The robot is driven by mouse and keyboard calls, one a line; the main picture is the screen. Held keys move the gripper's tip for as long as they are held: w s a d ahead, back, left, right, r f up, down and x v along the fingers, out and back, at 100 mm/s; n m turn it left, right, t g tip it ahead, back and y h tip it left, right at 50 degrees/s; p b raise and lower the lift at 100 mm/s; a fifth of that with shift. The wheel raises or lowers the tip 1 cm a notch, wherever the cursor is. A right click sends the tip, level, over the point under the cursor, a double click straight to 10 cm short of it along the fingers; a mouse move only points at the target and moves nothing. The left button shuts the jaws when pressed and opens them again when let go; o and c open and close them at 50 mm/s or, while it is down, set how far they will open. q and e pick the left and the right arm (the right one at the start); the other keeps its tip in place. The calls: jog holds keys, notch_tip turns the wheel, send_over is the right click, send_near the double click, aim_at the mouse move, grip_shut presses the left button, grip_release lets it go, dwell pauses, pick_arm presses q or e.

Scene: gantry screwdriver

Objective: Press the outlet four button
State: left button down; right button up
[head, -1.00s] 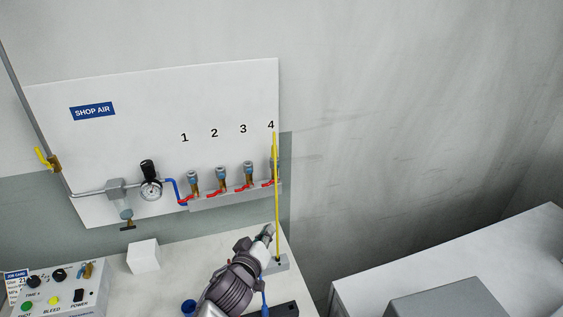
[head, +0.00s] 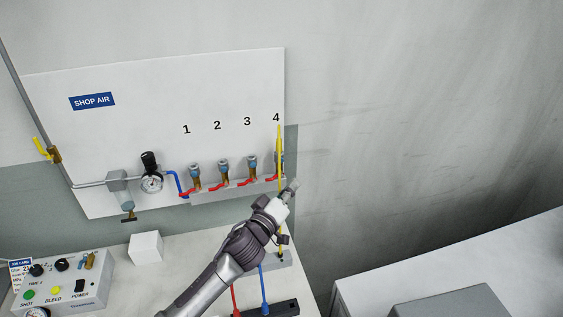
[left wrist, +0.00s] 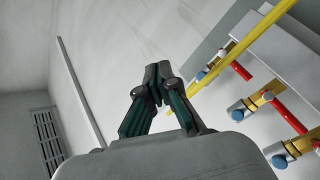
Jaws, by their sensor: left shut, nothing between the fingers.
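The outlet under the number 4 (head: 276,118) is the rightmost on the white panel. It has a red lever (head: 272,178), and its body is mostly hidden behind a thin upright yellow rod (head: 279,145). In the left wrist view, the outlet nearest the yellow rod (left wrist: 238,48) shows a blue end (left wrist: 202,76), right of my fingers. My left gripper (head: 292,186) is shut and empty. It is below and slightly right of outlet four in the head view, overlapping the rod. Whether it touches anything is unclear. My right gripper is not in view.
Outlets 1 to 3 with red levers stand left of outlet four, including outlet 3 (head: 252,165). A gauge (head: 151,183), a white cube (head: 146,248) and a control box (head: 62,285) are farther left. The wall right of the panel is bare.

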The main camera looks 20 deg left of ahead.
aim_at(281, 160)
pick_arm(q)
jog(key=w+a+b, duration=0.1)
jog(key=w+a, duration=0.3)
jog(key=w, duration=0.2)
jog(key=shift+w+a, duration=0.2)
jog(key=shift+a, duration=0.05)
dwell(1.3)
jog(key=shift+w+a, duration=0.2)
jog(key=shift+w, duration=0.1)
jog(key=shift+w+a, duration=0.25)
jog(key=shift+w, duration=0.15)
dwell(0.9)
jog(key=shift+s, duration=0.1)
jog(key=shift+s+d+p, duration=0.3)
jog(key=shift+s+d, duration=0.15)
jog(key=shift+s, duration=0.2)
jog(key=shift+d, duration=0.1)
